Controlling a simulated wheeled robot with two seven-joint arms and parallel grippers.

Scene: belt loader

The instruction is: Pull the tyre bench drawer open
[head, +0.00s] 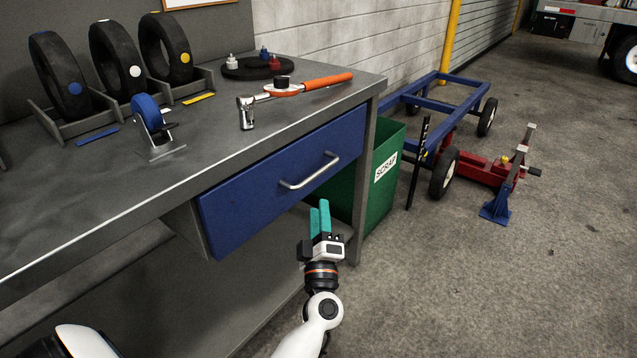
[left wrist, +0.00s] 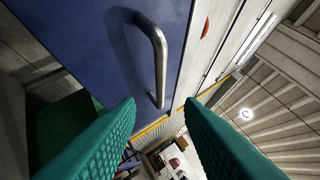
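The tyre bench drawer (head: 245,200) has a blue front under the grey bench top and looks shut. Its silver bar handle (head: 310,171) is on the right half of the front. My left gripper (head: 320,218) has teal fingers and is below and in front of the handle, apart from it. In the left wrist view the handle (left wrist: 157,62) shows ahead of the fingers (left wrist: 160,112), against the blue drawer front (left wrist: 85,50). The fingers are spread, with nothing between them. My right gripper is in neither view.
The bench top (head: 205,150) carries a tyre rack, a blue caster wheel (head: 148,115) and an orange-handled ratchet (head: 310,85). A green scrap bin (head: 380,190) stands close to the drawer's right. Open floor (head: 480,290) lies to the right.

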